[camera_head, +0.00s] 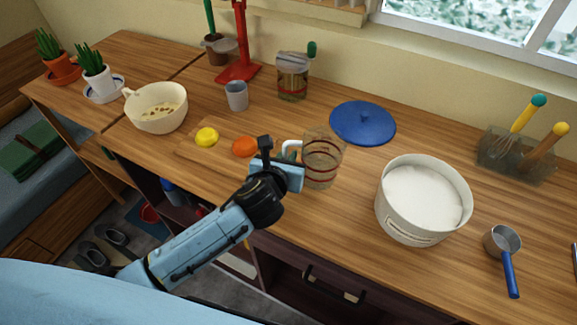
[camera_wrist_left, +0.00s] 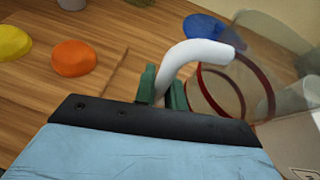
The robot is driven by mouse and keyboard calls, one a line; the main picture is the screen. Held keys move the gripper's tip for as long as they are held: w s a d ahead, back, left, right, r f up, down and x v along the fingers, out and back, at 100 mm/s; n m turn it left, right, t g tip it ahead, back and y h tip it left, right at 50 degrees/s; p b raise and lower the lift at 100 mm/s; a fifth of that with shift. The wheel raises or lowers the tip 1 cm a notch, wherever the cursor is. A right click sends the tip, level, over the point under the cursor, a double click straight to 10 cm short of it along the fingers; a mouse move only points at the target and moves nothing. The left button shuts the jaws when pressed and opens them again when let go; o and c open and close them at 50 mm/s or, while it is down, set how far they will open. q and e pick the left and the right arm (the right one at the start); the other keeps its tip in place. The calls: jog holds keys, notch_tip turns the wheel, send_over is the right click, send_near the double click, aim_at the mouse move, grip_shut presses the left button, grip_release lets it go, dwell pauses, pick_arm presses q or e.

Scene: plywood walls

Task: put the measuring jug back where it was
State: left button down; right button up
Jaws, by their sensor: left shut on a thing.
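The measuring jug (camera_head: 322,161) is clear glass with red bands and a white handle. It is upright at the middle of the counter in the head view, left of the white pot. My left gripper (camera_head: 283,158) is at the handle, on the jug's left side. In the left wrist view, the green fingertips (camera_wrist_left: 163,88) are shut on the white handle (camera_wrist_left: 196,56), and the jug's glass (camera_wrist_left: 232,85) shows to the right. I cannot tell whether the jug's base touches the counter. My right gripper is not in view.
A white pot (camera_head: 423,224) of white powder stands close right. A blue lid (camera_head: 363,122) lies behind. An orange piece (camera_head: 245,146) and a yellow piece (camera_head: 207,137) lie left.

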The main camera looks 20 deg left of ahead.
pick_arm(q)
notch_tip(320, 180, down, 3)
jog(key=shift+f+b, duration=0.1)
jog(key=shift+b, duration=0.25)
jog(key=c, duration=1.5)
grip_release()
jog(key=shift+o, duration=0.2)
jog(key=shift+s, duration=0.1)
jog(key=p+v, duration=0.1)
jog(key=v, duration=1.1)
